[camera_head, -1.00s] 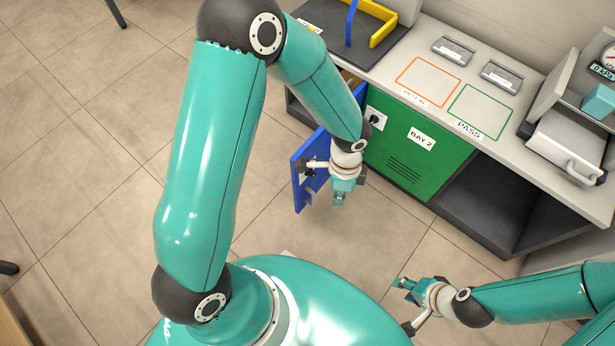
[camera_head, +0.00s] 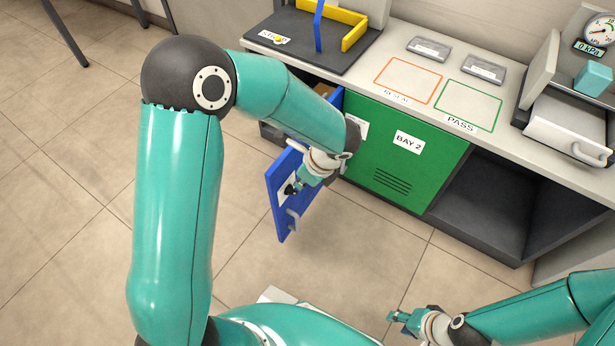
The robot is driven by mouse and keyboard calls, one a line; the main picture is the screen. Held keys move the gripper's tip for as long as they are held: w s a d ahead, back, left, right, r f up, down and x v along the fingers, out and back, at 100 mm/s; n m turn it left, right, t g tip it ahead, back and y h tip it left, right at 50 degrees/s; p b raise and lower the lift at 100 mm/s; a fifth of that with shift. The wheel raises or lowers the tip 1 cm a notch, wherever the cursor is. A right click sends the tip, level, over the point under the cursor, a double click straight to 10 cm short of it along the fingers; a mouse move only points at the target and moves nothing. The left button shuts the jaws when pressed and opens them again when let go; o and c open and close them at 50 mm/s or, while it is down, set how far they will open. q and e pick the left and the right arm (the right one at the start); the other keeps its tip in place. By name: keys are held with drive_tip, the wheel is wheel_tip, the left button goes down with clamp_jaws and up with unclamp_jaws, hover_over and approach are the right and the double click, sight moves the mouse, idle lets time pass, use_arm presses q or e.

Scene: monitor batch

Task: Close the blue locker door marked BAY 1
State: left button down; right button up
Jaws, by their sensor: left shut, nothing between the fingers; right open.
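The blue locker door (camera_head: 282,215) stands open, jutting out from the cabinet to the left of the green BAY 2 door (camera_head: 400,165). No BAY 1 marking is visible from here. My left arm hides the door's middle and much of the opening behind it. My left gripper (camera_head: 297,187) is shut and empty, over the door's outer part; I cannot tell whether it touches. A pale plate with a dark knob shows by the fingers, and a grey metal piece (camera_head: 292,216) below. My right gripper (camera_head: 392,316) is open and empty, low in the picture, away from the doors.
The green door is closed. A dark open compartment (camera_head: 500,180) lies to its right. The counter above holds a dark tray (camera_head: 300,45), two grey holders, marked squares and a gauge device (camera_head: 590,60). Clear tiled floor (camera_head: 370,240) lies in front of the cabinet.

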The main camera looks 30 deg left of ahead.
sight(280, 184)
use_arm(q)
drive_tip(key=a, duration=0.1)
drive_tip(key=a+f, duration=0.1)
drive_tip(key=a, duration=0.1)
drive_tip(key=a+b, duration=0.1)
drive_tip(key=shift+w+a+f, duration=0.15)
drive_tip(key=shift+a+f, duration=0.2)
